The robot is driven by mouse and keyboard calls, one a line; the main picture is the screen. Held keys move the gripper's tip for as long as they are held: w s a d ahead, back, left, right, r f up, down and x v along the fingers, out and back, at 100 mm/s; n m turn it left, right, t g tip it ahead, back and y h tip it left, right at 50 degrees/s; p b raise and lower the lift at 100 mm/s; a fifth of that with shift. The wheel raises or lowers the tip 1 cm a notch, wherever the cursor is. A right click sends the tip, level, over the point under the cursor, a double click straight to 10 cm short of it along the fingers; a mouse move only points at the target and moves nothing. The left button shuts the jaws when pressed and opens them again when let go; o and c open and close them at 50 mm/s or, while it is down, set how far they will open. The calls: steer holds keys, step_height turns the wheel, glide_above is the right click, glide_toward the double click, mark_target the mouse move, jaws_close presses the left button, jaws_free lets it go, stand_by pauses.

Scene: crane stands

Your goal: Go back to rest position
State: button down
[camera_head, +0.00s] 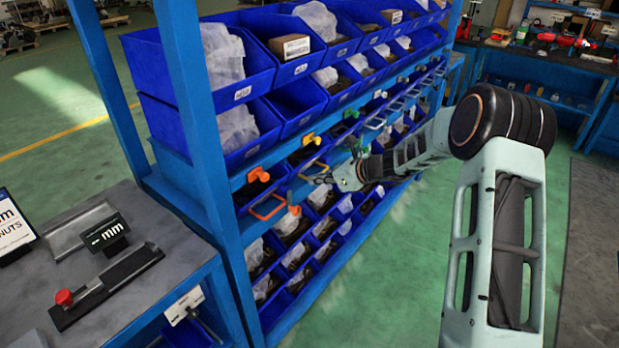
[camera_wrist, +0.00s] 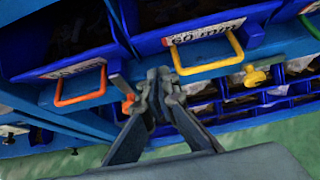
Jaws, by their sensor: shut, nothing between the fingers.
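My gripper (camera_head: 321,180) is in front of the blue bin rack (camera_head: 205,165), close to its row of coloured handles. In the wrist view my gripper (camera_wrist: 158,80) has its fingers together and empty. Behind the fingers are a yellow handle (camera_wrist: 208,55) on the right and an orange handle (camera_wrist: 80,87) on the left. I cannot tell whether the fingertips touch anything. My arm reaches in from the right in the head view, bent at the elbow.
A grey workbench (camera_head: 165,290) with a red-knobbed tool (camera_head: 64,298) and a small black sign (camera_head: 105,233) stands at the left. Another blue bench (camera_head: 560,65) is at the back right. Green floor (camera_head: 400,285) is clear between the rack and my arm.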

steer(key=s+d+r+n+t+h, duration=0.1)
steer(key=s+d+r+n+h, duration=0.3)
steer(key=d+r+n, duration=0.7)
steer(key=s+d+r+n+t+h+b, duration=0.15)
steer(key=s+d+r+n+h, duration=0.3)
steer(key=r, duration=1.15)
steer(key=s+d+r+n+t+h, duration=0.25)
steer(key=d+r+n, duration=0.6)
steer(key=r, duration=0.55)
steer(key=s+a+f+g+p, duration=0.2)
steer(key=s+f, duration=0.3)
steer(key=s, duration=0.5)
steer(key=s+a+f+g+y+p, duration=0.1)
steer(key=s+a+f+g+p, duration=0.1)
steer(key=s, duration=0.8)
steer(key=s+a+f+n+g+y+p, duration=0.1)
steer(key=s+a+f+g+p, duration=0.1)
steer(key=s+a+f+p, duration=0.2)
steer(key=s+a+f, duration=0.1)
steer(key=s+f, duration=0.2)
steer(key=s, duration=0.3)
steer(key=shift+s+a+f+p, duration=0.3)
steer(key=shift+a+f, duration=0.05)
steer(key=shift+f, duration=0.05)
